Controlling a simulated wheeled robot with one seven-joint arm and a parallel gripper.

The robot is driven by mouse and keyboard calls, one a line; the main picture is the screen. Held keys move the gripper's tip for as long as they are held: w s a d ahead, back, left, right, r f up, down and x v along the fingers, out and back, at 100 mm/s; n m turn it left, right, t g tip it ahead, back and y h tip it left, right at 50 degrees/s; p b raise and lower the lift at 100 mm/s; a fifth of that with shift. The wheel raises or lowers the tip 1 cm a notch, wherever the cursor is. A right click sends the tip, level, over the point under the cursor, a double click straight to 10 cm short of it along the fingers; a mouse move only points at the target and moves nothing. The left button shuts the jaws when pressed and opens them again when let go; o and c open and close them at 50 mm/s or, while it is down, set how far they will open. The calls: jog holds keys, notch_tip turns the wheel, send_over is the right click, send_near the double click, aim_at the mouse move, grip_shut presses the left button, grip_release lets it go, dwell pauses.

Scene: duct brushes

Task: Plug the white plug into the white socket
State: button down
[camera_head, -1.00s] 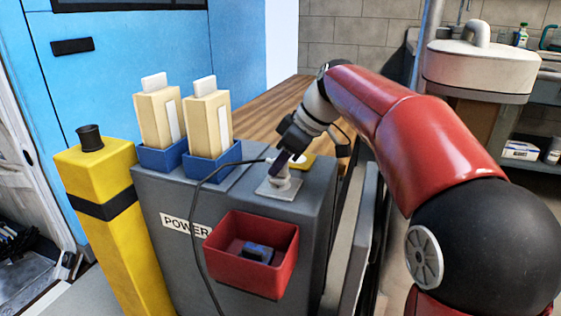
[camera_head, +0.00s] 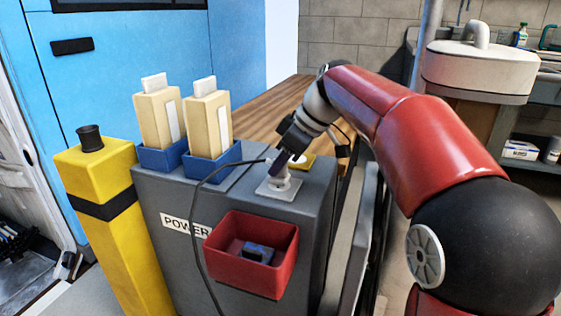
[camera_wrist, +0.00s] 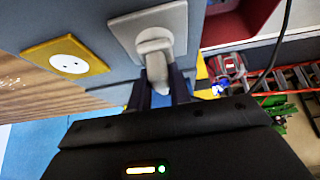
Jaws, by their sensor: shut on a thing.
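The white plug (camera_wrist: 156,52) is between the fingers of my gripper (camera_wrist: 163,90) in the wrist view. My gripper is shut on it. The plug's front is against the white socket (camera_wrist: 122,27), a square plate on the grey cabinet top. In the head view my gripper (camera_head: 279,164) points down at the white socket (camera_head: 270,190), with the plug (camera_head: 281,180) low between the fingertips and the plate. The contact face is hidden, so I cannot tell how deep the plug sits.
A yellow socket (camera_wrist: 66,57) lies beside the white one; in the head view it is partly behind my gripper. A red bin (camera_head: 285,268) with a dark blue object hangs on the cabinet front. Two blue holders (camera_head: 213,166) with cream blocks stand left. A black cable runs down the front.

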jog(key=shift+f+b, duration=0.45)
jog(key=shift+f, duration=0.15)
jog(key=c, duration=1.2)
grip_release()
jog(key=p+v, duration=0.1)
jog(key=v, duration=0.7)
jog(key=shift+p, duration=0.4)
jog(key=shift+f, duration=0.1)
